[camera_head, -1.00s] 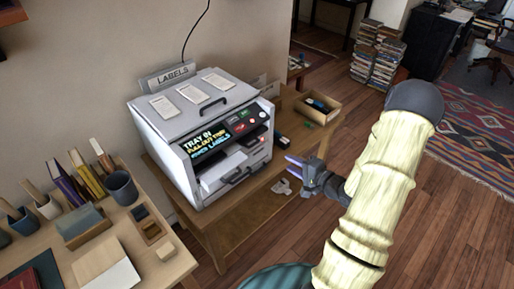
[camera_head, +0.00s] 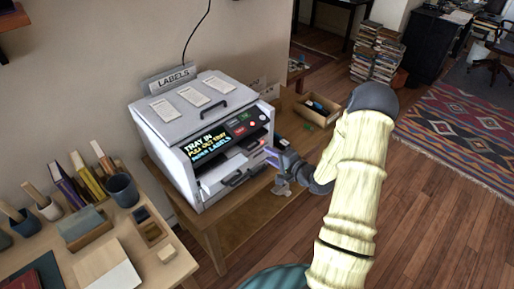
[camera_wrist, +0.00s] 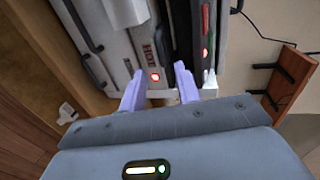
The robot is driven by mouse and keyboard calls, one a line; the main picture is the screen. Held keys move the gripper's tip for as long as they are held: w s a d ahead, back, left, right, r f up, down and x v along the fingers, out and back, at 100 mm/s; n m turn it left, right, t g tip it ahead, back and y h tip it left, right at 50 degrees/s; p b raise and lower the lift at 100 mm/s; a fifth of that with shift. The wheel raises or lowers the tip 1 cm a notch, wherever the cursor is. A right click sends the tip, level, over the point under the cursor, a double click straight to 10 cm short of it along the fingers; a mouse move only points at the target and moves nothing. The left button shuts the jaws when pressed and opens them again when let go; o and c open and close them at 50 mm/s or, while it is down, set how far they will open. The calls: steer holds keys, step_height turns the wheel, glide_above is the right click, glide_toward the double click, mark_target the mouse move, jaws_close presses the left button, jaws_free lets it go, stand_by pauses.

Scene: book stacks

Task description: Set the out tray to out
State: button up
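The label printer (camera_head: 205,130) is a white box with a "LABELS" sign. Its dark screen (camera_head: 215,142) reads "TRAY IN" and seems to say "PULL OUT TRAY". A white tray front (camera_head: 228,174) with a dark handle sits low in its front; the handle also shows in the wrist view (camera_wrist: 86,25). My gripper (camera_head: 271,155) is at the printer's right front corner. In the wrist view its two purple fingers (camera_wrist: 159,86) are apart, pointing at the printer front near a red light and "HOT" lettering. A pale piece lies by the right fingertip; whether they touch is unclear.
The printer stands on a wooden table (camera_head: 222,222), with an open wooden box (camera_head: 322,112) at the back right. A desk (camera_head: 160,262) with books, cups and a notepad is at left. Floor (camera_head: 425,215) to the right is clear.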

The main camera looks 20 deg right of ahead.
mark_target(255, 147)
steer(key=x, duration=0.7)
steer(key=shift+w+a+p, duration=0.2)
steer(key=shift+w+p, duration=0.1)
steer(key=shift+p, duration=0.1)
jaws_close()
